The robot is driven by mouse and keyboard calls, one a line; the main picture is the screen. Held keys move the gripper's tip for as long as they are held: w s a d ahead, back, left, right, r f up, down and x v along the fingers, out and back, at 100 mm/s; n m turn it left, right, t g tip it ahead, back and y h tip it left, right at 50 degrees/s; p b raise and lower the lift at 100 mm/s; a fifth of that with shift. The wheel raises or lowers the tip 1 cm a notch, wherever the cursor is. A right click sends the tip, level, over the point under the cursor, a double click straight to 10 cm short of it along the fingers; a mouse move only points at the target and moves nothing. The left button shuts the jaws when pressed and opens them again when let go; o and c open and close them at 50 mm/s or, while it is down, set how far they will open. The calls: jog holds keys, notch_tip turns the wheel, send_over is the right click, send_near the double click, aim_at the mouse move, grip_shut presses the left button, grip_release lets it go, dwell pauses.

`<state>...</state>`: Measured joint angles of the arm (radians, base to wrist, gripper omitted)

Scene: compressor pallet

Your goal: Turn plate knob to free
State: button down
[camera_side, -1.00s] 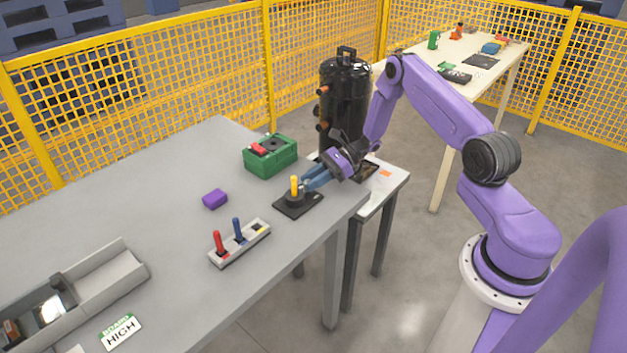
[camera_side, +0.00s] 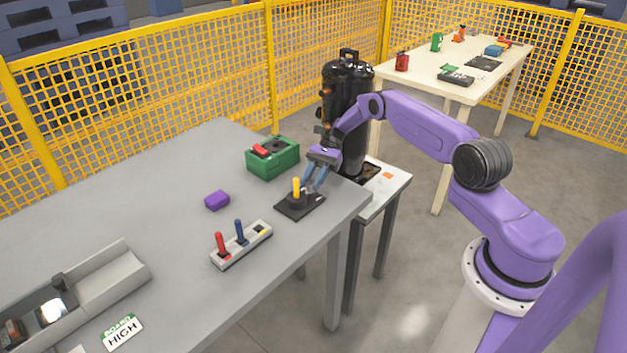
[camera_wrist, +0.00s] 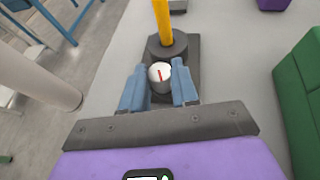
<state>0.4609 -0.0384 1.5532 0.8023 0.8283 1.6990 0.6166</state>
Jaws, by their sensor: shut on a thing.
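The black plate (camera_side: 290,211) lies on the grey table near its right corner. A yellow lever (camera_side: 296,187) stands upright on it, and its round dark base (camera_wrist: 166,47) shows in the wrist view. The plate knob (camera_wrist: 159,74) is a small grey cylinder with a white top and a red mark, just in front of that base. The red mark points roughly along the plate, towards and away from the lever. My gripper (camera_wrist: 159,83) has a blue finger on each side of the knob and is shut on it. In the side view my gripper (camera_side: 311,187) reaches down to the plate.
A green box (camera_side: 272,158) stands behind the plate, and a purple block (camera_side: 217,200) lies to the left. A switch strip (camera_side: 241,245) with red and blue levers is at the front left. A black compressor (camera_side: 347,110) stands behind my wrist.

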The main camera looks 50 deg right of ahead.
jog(key=shift+r+n+g, duration=0.1)
jog(key=shift+n+g, duration=0.5)
jog(key=shift+g, duration=0.1)
jog(key=c, duration=0.8)
grip_release()
jog(key=shift+c, duration=0.2)
notch_tip(320, 180, up, 3)
jog(key=shift+r, duration=0.2)
jog(key=s+a+r, duration=0.2)
jog(key=s+r, duration=0.7)
jog(key=s, duration=0.4)
jog(key=shift+s+r, duration=0.25)
jog(key=shift+s, duration=0.1)
jog(key=shift+a, duration=0.1)
